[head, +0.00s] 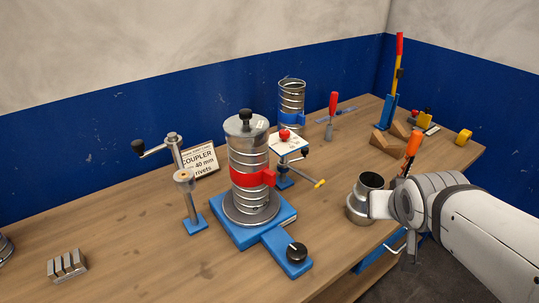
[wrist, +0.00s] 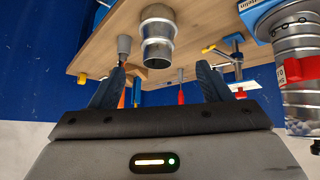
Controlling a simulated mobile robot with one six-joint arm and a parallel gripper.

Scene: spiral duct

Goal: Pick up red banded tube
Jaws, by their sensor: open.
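The red banded tube (head: 248,158) is a ribbed metal cylinder with a red clamp band low around it. It stands upright on a round plate on a blue base (head: 232,236), with a grey lid and black knob on top. In the wrist view the tube (wrist: 298,100) is at the right edge, partly cut off, outside my fingers. My gripper (wrist: 160,72) is open and empty, its two dark blue fingers spread apart. In the head view my arm reaches in from the right, clear of the tube, and its fingers are hard to make out.
A short metal coupler (head: 371,182) stands by the table's front edge, close to my arm; in the wrist view it (wrist: 157,40) appears between my fingers. A blue-banded tube (head: 291,95) stands behind. A crank post (head: 186,182) is left.

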